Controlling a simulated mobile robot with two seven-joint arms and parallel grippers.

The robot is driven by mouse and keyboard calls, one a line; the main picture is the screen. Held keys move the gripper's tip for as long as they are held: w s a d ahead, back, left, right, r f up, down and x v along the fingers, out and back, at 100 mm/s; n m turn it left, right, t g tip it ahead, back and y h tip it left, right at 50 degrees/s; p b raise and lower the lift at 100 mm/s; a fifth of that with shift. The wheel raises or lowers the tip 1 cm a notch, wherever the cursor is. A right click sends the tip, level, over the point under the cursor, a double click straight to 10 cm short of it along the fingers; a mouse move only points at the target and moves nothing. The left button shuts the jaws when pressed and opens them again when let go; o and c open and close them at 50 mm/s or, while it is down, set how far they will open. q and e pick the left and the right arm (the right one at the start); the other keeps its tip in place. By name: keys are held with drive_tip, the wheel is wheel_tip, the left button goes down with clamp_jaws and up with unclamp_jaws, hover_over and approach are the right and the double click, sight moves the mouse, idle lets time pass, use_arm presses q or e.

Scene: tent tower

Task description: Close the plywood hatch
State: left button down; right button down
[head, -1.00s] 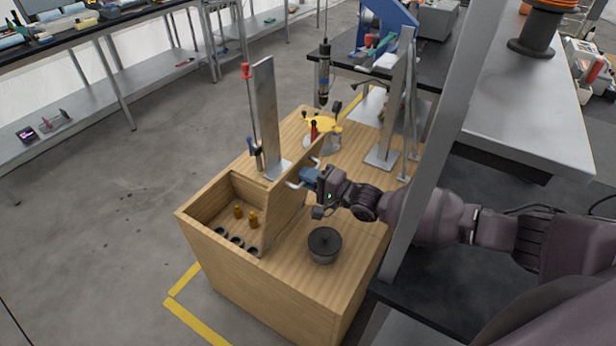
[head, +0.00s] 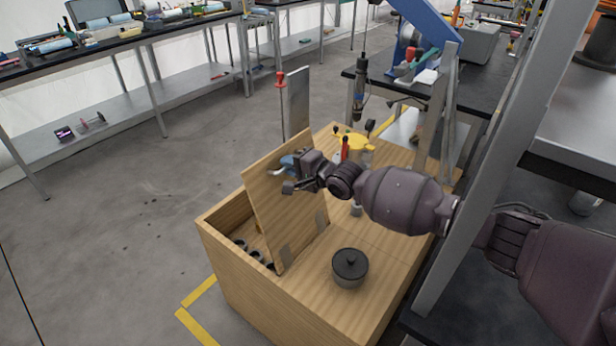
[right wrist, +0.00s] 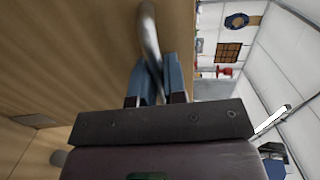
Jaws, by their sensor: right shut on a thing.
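The plywood hatch (head: 282,208) stands tilted up on its hinged edge over the open compartment of the wooden cabinet (head: 335,310). It leans a little to the left. My right gripper (head: 290,163) is shut on the metal handle near the hatch's upper edge. In the right wrist view, the blue fingers of my right gripper (right wrist: 157,82) close around the curved handle (right wrist: 149,38), with the plywood face (right wrist: 70,45) beside it. Dark round parts (head: 241,244) show inside the compartment, partly hidden by the hatch. My left gripper is not in view.
A grey post (head: 458,245) rises at the right.

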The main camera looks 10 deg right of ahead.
sight(276, 161)
drive_tip(key=x, duration=0.1)
drive_tip(key=b+x, duration=0.1)
drive_tip(key=x, duration=0.2)
drive_tip(key=shift+s+f+b, duration=0.1)
drive_tip(key=shift+f+b, duration=0.15)
drive_tip(key=shift+b, duration=0.15)
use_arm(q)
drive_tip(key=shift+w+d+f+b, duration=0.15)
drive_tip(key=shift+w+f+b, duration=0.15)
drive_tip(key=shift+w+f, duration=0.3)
use_arm(e)
drive_tip(key=shift+w+a, duration=0.35)
drive_tip(key=shift+w, duration=0.2)
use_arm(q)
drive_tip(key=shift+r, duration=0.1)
use_arm(e)
drive_tip(key=shift+r, duration=0.1)
